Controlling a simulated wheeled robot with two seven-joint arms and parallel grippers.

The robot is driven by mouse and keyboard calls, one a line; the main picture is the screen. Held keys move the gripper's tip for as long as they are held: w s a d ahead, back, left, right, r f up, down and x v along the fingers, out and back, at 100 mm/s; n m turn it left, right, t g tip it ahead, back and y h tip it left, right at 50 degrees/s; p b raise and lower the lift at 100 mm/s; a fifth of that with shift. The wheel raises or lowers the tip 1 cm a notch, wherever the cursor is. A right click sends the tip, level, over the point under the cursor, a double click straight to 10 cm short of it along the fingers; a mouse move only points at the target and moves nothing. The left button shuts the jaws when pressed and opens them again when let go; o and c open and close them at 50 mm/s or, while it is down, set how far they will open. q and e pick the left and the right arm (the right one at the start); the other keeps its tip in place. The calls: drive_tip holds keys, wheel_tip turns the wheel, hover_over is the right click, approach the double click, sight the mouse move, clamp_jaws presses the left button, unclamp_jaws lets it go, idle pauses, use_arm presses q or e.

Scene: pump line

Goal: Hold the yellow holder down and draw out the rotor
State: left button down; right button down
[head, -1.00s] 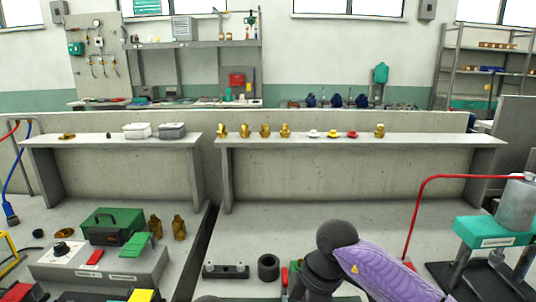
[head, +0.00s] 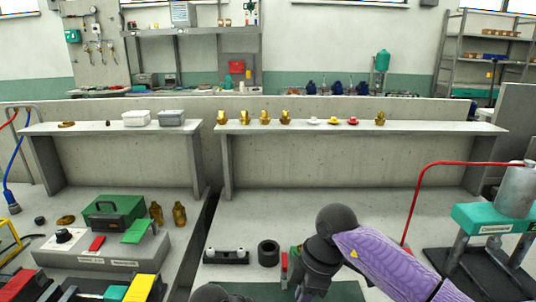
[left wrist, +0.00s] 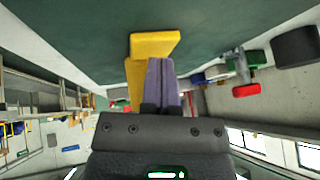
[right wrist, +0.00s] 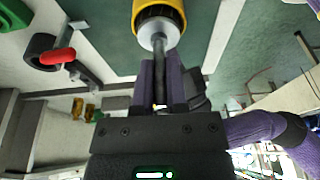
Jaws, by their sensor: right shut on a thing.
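The yellow holder (right wrist: 158,14) shows at the top of the right wrist view as a round yellow body with a black ring. The rotor (right wrist: 159,42), a grey disc with a thin shaft, sits at its mouth. My right gripper (right wrist: 160,72) is shut on the rotor shaft. In the left wrist view, my left gripper (left wrist: 161,68) has its purple fingers together beside a yellow L-shaped piece (left wrist: 153,45). I cannot tell whether they touch it or whether it belongs to the holder. The head view does not show the holder, rotor or fingertips.
A green mat (head: 262,290) lies on the bench in front. A dark ring (head: 268,252) and a small dark rail (head: 226,257) lie behind it. A grey control box (head: 100,252) stands left; a teal-topped stand (head: 495,218) with a red hose stands right.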

use_arm(q)
drive_tip(key=shift+f, duration=0.45)
use_arm(e)
drive_tip(key=shift+r, duration=0.15)
drive_tip(key=shift+a+r+v, duration=0.1)
drive_tip(key=shift+a+v, duration=0.2)
drive_tip(key=shift+v, duration=0.9)
drive_tip(key=shift+a+r+v, duration=0.1)
drive_tip(key=shift+a+v, duration=0.15)
drive_tip(key=shift+v, duration=0.9)
drive_tip(key=shift+a+v, duration=0.3)
drive_tip(key=shift+v, duration=0.9)
